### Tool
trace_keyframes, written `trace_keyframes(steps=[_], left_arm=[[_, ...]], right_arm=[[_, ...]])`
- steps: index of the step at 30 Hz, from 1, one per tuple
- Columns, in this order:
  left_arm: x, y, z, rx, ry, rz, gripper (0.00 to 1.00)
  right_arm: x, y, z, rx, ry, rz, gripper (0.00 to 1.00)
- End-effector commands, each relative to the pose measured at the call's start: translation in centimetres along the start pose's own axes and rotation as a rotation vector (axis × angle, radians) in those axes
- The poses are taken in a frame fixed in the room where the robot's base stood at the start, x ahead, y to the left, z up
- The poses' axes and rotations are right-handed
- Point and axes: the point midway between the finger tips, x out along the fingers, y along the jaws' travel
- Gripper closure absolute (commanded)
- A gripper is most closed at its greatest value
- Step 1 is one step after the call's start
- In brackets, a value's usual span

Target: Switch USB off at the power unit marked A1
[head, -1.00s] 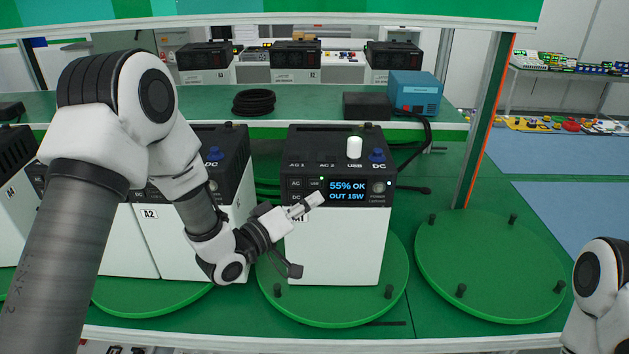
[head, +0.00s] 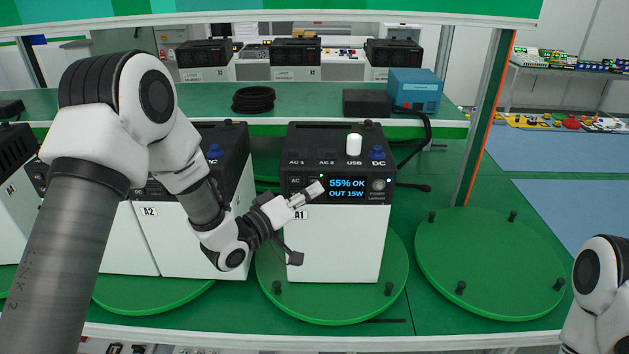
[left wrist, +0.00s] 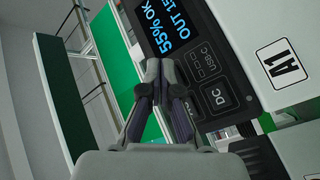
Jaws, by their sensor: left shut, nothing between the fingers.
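The power unit marked A1 (head: 338,245) is a white box with a black top and front panel, upright on a green turntable. Its lit screen (head: 347,188) reads 55% OK, OUT 15W. My left gripper (head: 318,189) is shut and empty, its tips in front of the panel at the screen's left edge, hiding part of the small buttons there. In the left wrist view, the shut fingertips (left wrist: 160,70) are near the screen (left wrist: 170,28) and a DC button (left wrist: 218,97). Contact with the panel cannot be told. My right gripper is out of view.
A white plug (head: 354,145) and a blue plug (head: 377,153) stand on top of A1. Unit A2 (head: 150,240) is close on the left, behind my left arm. An empty turntable (head: 490,262) with short pegs is on the right.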

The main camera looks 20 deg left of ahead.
Motion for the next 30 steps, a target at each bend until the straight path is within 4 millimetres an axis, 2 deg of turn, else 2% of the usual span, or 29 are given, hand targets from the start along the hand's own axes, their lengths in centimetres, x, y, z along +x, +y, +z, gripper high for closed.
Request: trace_keyframes(steps=[30], left_arm=[[0.56,-0.4,-0.44,0.0,0.0,0.0,1.0]], right_arm=[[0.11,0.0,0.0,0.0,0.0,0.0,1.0]])
